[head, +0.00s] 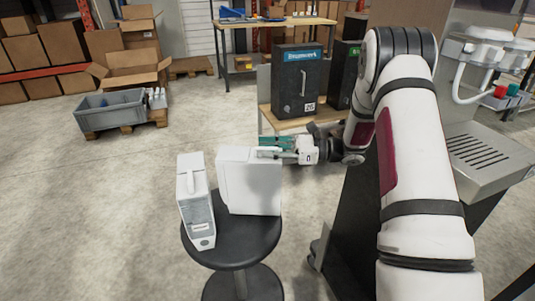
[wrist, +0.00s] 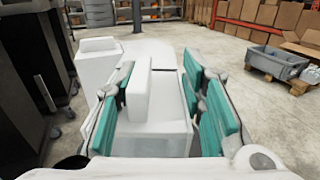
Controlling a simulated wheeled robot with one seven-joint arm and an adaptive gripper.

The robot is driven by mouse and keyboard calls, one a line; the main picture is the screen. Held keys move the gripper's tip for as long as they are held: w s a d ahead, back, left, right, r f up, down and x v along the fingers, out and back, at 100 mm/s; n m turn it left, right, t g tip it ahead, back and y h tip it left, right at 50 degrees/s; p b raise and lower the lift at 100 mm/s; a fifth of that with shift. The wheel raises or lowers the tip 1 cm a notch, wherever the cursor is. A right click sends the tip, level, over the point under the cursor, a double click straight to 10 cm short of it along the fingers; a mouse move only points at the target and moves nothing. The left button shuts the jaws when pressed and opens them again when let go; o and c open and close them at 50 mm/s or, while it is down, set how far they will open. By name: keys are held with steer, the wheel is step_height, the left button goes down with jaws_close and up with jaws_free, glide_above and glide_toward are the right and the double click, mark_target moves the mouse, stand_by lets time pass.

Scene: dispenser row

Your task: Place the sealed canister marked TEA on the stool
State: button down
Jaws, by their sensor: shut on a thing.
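My gripper (head: 272,147) reaches in from the right, with its teal fingers at the top of a large white canister (head: 250,185). In the wrist view the fingers lie on both sides of its white handle (wrist: 138,92), and the gripper is shut on this canister. No TEA marking can be read on the sides that show. The canister is upright over the right part of the round black stool (head: 232,249); whether its base bears on the seat cannot be told. A second white canister (head: 195,200) with a grey panel stands on the seat's left part.
A black dispenser (head: 302,80) stands on a wooden-topped table behind. A grey metal ledge (head: 490,160) is at the right. A grey crate (head: 110,110) on a pallet and open cardboard boxes are at the back left. The floor left of the stool is clear.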

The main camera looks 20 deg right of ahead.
steer(key=shift+f, duration=0.85)
steer(key=c, duration=1)
jaws_free()
steer(key=shift+c, duration=0.2)
